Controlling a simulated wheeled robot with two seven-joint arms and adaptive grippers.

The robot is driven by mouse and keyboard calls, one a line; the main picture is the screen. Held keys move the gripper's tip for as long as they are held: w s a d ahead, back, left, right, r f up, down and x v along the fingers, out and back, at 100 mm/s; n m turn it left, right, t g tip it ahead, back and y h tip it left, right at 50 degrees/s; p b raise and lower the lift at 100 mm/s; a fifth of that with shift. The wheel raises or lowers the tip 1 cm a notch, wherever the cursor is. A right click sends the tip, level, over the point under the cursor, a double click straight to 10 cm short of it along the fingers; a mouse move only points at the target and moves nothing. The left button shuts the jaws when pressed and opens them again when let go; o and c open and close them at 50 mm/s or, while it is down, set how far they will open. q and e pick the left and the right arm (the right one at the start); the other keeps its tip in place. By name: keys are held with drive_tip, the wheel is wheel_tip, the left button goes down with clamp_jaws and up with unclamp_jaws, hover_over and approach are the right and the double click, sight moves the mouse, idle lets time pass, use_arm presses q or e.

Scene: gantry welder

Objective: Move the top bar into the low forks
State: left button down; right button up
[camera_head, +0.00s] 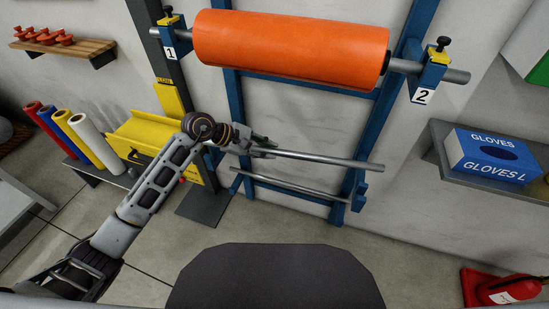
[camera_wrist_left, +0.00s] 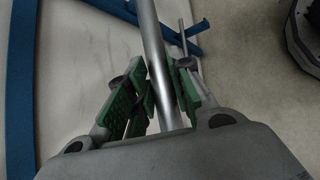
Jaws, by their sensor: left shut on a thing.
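My left gripper (camera_head: 262,147) is shut on a bare grey metal bar (camera_head: 325,159), which sticks out to the right in front of the blue rack (camera_head: 232,100). In the left wrist view the bar (camera_wrist_left: 151,40) runs between the green finger pads of the gripper (camera_wrist_left: 155,88). Below the held bar, apart from it, a thinner rod (camera_head: 295,188) crosses the rack's lower part. A blue low fork (camera_head: 361,190) shows at the lower right; the left low end is partly hidden behind my arm. My right gripper is not in view.
An orange roll (camera_head: 290,44) sits on a bar between the upper holders marked 1 (camera_head: 170,53) and 2 (camera_head: 422,96). A yellow box (camera_head: 150,135) stands left of the rack. A shelf with a blue gloves box (camera_head: 492,155) is at right.

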use_arm(q)
drive_tip(key=shift+s+a+r+n+t+y, duration=0.25)
drive_tip(key=shift+s+a+r+n+t, duration=0.6)
drive_tip(key=shift+a+r, duration=1.95)
drive_tip(key=shift+s+a+r+n+t+y, duration=0.35)
drive_tip(key=shift+s+a+r+n, duration=0.6)
drive_tip(key=shift+a, duration=3.7)
drive_tip(key=w+d+f+m+g, duration=0.1)
drive_tip(key=d+f+m, duration=0.1)
drive_tip(key=d+f, duration=0.4)
drive_tip(key=w+d+f+m+g+h, duration=0.1)
drive_tip(key=w+d+f+m+g, duration=0.1)
drive_tip(key=d+f, duration=0.5)
drive_tip(key=d+m, duration=0.1)
drive_tip(key=d, duration=0.4)
drive_tip(key=shift+w+d, duration=0.2)
drive_tip(key=shift+d, duration=0.05)
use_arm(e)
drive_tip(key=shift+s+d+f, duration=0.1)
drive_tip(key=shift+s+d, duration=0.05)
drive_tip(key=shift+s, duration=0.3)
use_arm(q)
drive_tip(key=shift+f, duration=0.1)
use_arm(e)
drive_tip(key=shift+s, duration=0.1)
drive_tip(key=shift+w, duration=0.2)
